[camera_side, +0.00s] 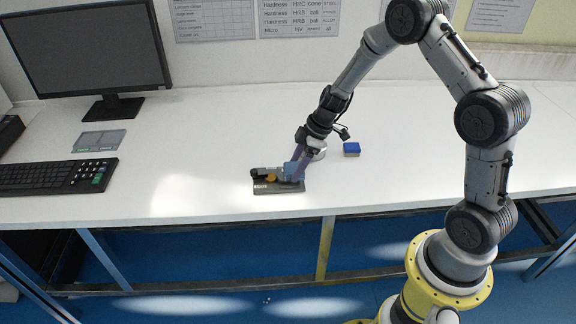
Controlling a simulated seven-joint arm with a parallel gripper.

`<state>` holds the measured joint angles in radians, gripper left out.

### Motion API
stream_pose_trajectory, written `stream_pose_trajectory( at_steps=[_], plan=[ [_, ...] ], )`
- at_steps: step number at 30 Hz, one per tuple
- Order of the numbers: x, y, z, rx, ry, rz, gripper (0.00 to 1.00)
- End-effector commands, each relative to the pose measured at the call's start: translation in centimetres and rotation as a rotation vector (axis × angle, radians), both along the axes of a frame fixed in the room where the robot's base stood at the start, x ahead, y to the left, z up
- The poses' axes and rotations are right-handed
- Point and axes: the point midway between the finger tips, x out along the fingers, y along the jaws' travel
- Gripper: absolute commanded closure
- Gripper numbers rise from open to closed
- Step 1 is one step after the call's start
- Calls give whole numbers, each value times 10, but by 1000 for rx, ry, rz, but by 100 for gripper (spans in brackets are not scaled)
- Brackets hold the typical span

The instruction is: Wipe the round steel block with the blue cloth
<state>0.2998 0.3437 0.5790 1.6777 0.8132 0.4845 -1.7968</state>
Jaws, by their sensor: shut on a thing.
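My gripper (295,168) is low over a flat grey holder (280,188) near the front of the white table.
The holder also bears a black-ended part (256,174) and a yellow part (271,178). A small blue box (351,149) stands to the right. A keyboard (58,177), a grey pad (99,141) and a monitor (90,48) are at the left. The table between is clear.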

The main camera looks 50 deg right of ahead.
Motion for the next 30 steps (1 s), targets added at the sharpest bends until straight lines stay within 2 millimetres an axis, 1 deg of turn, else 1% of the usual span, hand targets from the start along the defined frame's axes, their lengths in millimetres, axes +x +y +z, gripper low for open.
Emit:
stream_pose_trajectory(
  at_steps=[14, 29, 30],
  plan=[
    [31, 33, -1, 0, 1, 3, 76],
    [-1, -1, -1, 0, 3, -2, 76],
    [0, 0, 3, 0, 0, 1, 76]
  ],
)
